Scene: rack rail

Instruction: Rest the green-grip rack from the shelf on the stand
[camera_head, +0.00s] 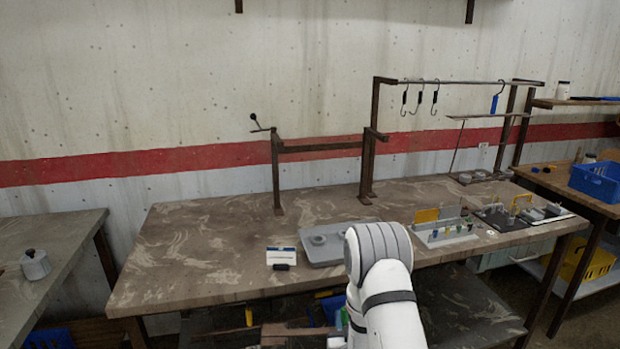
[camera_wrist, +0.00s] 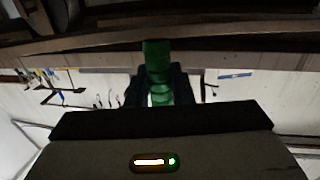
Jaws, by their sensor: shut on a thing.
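My gripper (camera_wrist: 158,92) is shut on a green grip (camera_wrist: 157,62), which stands between the two dark fingers in the wrist view. The rest of the rack cannot be clearly told apart there. In the head view my white arm hides the gripper. A bit of green (camera_head: 343,317) shows beside the arm, below the bench's front edge, at the shelf under the bench. The stand (camera_head: 320,148), a brown metal frame with two posts and a crossbar, is upright at the back of the bench. Nothing visible hangs on its crossbar.
The bench (camera_head: 190,245) has free room at its left. A grey tray (camera_head: 325,256) and a small card (camera_head: 282,257) sit near the front. A tool block (camera_head: 447,235) stands to the right. A rail with hooks (camera_head: 435,83) is at the back right. A yellow-handled item (camera_head: 249,317) is below the bench.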

